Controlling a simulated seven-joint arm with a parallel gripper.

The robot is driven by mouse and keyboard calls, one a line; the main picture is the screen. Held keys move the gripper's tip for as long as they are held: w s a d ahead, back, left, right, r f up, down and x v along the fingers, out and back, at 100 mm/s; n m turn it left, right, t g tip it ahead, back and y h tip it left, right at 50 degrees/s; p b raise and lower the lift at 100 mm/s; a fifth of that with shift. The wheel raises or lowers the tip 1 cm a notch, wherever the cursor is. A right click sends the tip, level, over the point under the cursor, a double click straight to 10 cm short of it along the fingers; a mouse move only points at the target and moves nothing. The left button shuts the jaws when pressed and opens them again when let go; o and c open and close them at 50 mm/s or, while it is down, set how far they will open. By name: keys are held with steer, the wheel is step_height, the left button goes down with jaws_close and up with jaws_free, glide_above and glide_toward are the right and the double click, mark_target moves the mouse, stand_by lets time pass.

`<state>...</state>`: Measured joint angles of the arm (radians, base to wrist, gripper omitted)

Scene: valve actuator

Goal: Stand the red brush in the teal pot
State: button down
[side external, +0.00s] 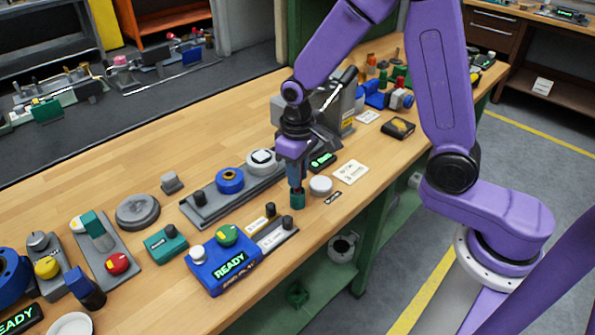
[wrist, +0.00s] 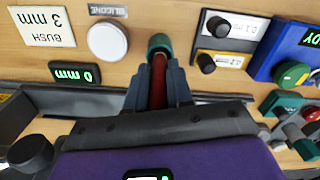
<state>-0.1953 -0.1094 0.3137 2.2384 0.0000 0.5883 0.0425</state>
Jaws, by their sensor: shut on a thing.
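The red brush (wrist: 158,82) is held between the two fingers of my gripper (wrist: 158,92), which is shut on it. In the wrist view its far end meets the teal pot (wrist: 160,42). The pot also shows in the side view (side external: 297,201), standing on the bench directly under my gripper (side external: 296,186). My fingers are just above the pot's rim and hide most of the brush. I cannot tell how far the brush end is inside the pot.
A white round lid (side external: 321,185) and a white label card (side external: 351,172) lie to the right of the pot. Small gauge blocks (side external: 272,237) and a blue READY box (side external: 222,264) stand in front-left. A grey rail with knobs (side external: 232,197) is to the left.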

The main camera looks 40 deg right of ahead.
steer(key=shift+f, duration=0.1)
steer(key=c, duration=1)
jaws_free()
step_height(320, 180, up, 12)
steer(key=shift+r, duration=0.15)
steer(key=shift+s, duration=0.15)
